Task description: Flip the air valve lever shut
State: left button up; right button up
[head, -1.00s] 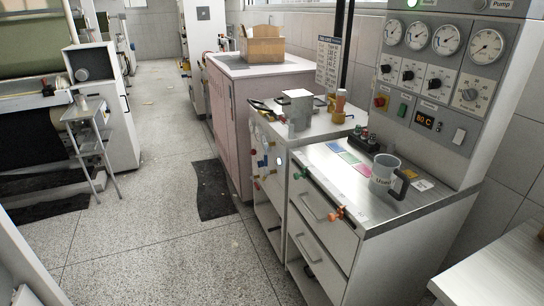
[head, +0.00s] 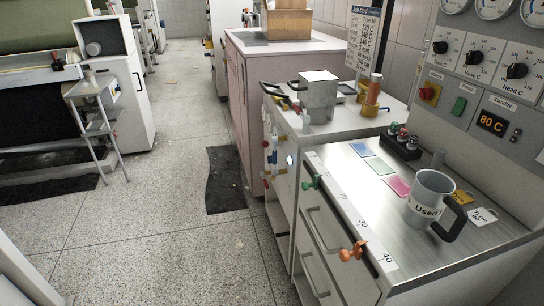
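Small coloured fittings (head: 270,157) in yellow, red, blue and white stick out from the front of the middle cabinet in the head view. They are too small for me to tell which is the air valve lever or how it is turned. A green clamp-like piece (head: 312,183) and an orange one (head: 353,251) sit along the scaled front edge of the nearer counter. Neither of my grippers shows in this view.
A grey mug marked "Used" (head: 428,196) stands on the metal counter (head: 340,165), near coloured cards. A control panel (head: 475,95) with dials rises behind. A grey metal container (head: 319,97) stands on the middle cabinet. The speckled floor (head: 165,215) left of the cabinets is mostly clear.

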aim_at(275, 151)
jog(key=i+j, duration=0.45)
jog(key=i+j+z, duration=0.1)
jog(key=i+j, duration=0.35)
jog(key=j, duration=0.15)
jog(key=i+j+z, duration=0.1)
jog(key=i+j, duration=0.75)
jog(key=j, duration=0.3)
